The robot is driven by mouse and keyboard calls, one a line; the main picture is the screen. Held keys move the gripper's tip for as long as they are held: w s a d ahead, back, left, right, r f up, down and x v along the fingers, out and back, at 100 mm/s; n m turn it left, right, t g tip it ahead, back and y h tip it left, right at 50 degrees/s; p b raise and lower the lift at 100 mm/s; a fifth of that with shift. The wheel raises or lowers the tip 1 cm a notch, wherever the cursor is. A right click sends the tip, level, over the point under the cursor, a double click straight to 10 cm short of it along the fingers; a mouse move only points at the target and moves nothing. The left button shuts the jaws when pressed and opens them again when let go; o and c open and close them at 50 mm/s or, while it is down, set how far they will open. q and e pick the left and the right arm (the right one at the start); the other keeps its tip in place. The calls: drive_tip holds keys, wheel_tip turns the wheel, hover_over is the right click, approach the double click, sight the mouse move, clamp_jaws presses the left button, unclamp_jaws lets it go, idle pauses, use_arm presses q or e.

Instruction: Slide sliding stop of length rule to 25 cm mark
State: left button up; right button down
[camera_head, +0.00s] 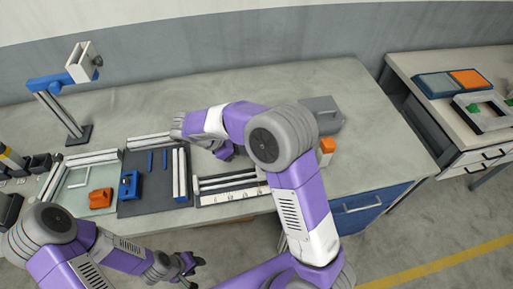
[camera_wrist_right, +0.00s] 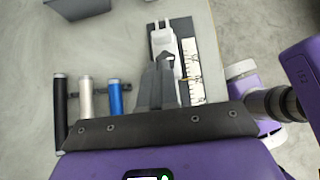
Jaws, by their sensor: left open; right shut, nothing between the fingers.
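The length rule (camera_head: 228,197) lies along the front edge of the table in the head view, with dark bars and a white marked strip. In the right wrist view its white scale (camera_wrist_right: 193,75) runs beside my fingers. A whitish block (camera_wrist_right: 162,38), which looks like the sliding stop, sits on the rule just beyond my fingertips; I cannot tell whether they touch it. The scale marks are too small to read. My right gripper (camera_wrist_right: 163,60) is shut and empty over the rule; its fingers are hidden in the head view. My left gripper (camera_head: 191,266) is open and empty, in front of the table.
Three cylinders, dark, silver and blue (camera_wrist_right: 115,98), stand left of my fingers in the wrist view. A grey box (camera_head: 322,112) and an orange piece (camera_head: 326,150) lie right of my arm. A dark tray (camera_head: 150,207) with a blue block (camera_head: 130,184) lies left of the rule.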

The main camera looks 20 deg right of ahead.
drive_tip(key=x, duration=0.3)
drive_tip(key=b+x, duration=0.1)
drive_tip(key=x, duration=0.5)
drive_tip(key=shift+s+d+f+b, duration=0.25)
drive_tip(key=shift+s+b, duration=0.1)
use_arm(q)
drive_tip(key=shift+s+f, duration=0.15)
drive_tip(key=shift+f, duration=0.75)
